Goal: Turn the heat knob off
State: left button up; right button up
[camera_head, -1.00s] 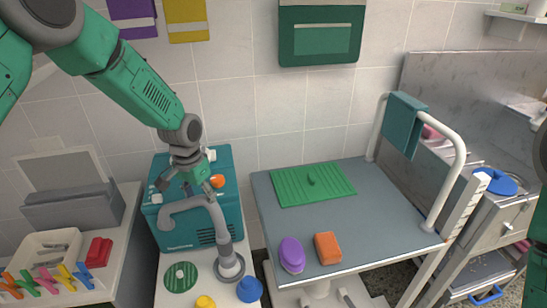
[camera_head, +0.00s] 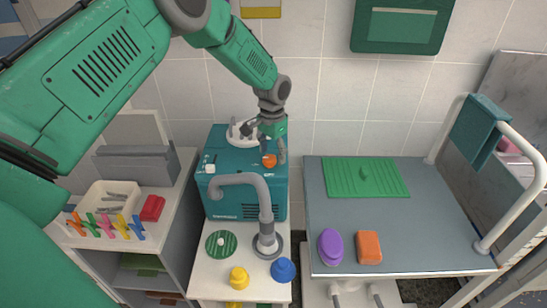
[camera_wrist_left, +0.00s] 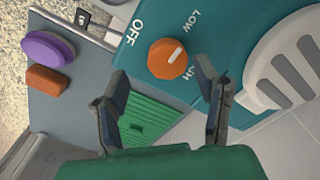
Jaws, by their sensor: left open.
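The orange heat knob (camera_head: 269,160) sits on top of the teal dryer unit (camera_head: 240,192). In the left wrist view the round knob (camera_wrist_left: 168,58) has a white mark pointing to the upper right, between the LOW label (camera_wrist_left: 192,20) and a partly hidden label ending in H. The OFF label (camera_wrist_left: 138,31) is at its upper left. My left gripper (camera_head: 271,147) is open and empty at the knob. In the wrist view its two fingers (camera_wrist_left: 160,88) stand apart on either side below the knob, with no clear contact. My right gripper is out of view.
A grey hose (camera_head: 240,180) curves in front of the dryer. A white slotted cap (camera_head: 240,133) stands on its top. The grooming table (camera_head: 400,225) on the right holds a green mat, a purple brush and an orange block.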

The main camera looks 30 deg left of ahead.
aim_at(269, 156)
pick_arm(q)
jog(key=shift+a+f, duration=0.3)
jog(key=shift+f, duration=0.25)
jog(key=shift+a+f, duration=0.3)
jog(key=shift+f, duration=0.2)
jog(key=shift+a+f, duration=0.3)
jog(key=shift+f, duration=0.05)
jog(key=shift+d, duration=0.2)
jog(key=shift+d+r, duration=0.2)
jog(key=shift+d, duration=0.25)
jog(key=c, duration=1.2)
jog(key=shift+o, duration=0.2)
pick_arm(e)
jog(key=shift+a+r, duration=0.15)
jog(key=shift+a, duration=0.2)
pick_arm(q)
jog(key=shift+a, duration=0.15)
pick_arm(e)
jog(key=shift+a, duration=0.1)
